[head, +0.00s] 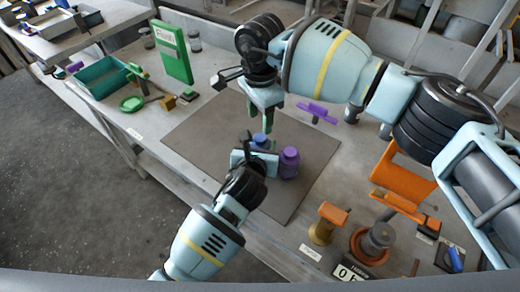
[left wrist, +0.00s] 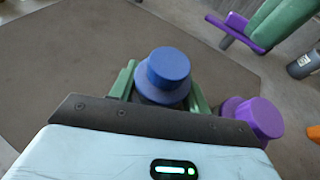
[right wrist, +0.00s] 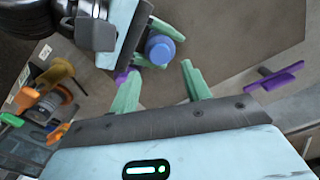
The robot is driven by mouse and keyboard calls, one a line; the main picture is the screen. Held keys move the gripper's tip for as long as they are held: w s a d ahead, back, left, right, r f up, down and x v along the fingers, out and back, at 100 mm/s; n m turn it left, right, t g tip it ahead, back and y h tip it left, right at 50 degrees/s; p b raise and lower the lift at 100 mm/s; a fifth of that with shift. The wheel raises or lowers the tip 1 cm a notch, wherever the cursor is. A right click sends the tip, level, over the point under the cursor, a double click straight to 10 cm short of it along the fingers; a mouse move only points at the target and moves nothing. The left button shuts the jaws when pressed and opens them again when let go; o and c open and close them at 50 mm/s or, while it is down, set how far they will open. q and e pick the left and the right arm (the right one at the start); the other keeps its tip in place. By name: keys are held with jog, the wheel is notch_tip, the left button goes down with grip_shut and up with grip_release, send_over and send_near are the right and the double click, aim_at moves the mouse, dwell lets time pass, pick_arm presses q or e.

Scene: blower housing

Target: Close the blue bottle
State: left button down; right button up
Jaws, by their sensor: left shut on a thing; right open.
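The blue bottle (head: 261,141) stands upright on the grey mat (head: 205,125). My left gripper (head: 254,158) is shut around its body, with one green finger on each side in the left wrist view. A narrower round blue top (left wrist: 168,68) sits above the bottle's wider shoulder; I cannot tell whether it is tight. My right gripper (head: 266,118) is open and empty, just above and behind the bottle in the head view. In the right wrist view the blue bottle (right wrist: 160,48) shows beyond the spread green fingers. The bottle's lower body is hidden.
A purple bottle (head: 289,163) stands close to the right of the blue one. A purple handled piece (head: 318,112) lies to the right. Orange parts (head: 408,175) are at the right, and a green bin (head: 100,80) at the left. The mat's left part is clear.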

aim_at(260, 137)
jog(key=shift+f, duration=3.05)
jog(key=c, duration=1)
jog(key=shift+m, duration=1.7)
jog(key=o, duration=1.1)
jog(key=shift+c, duration=0.2)
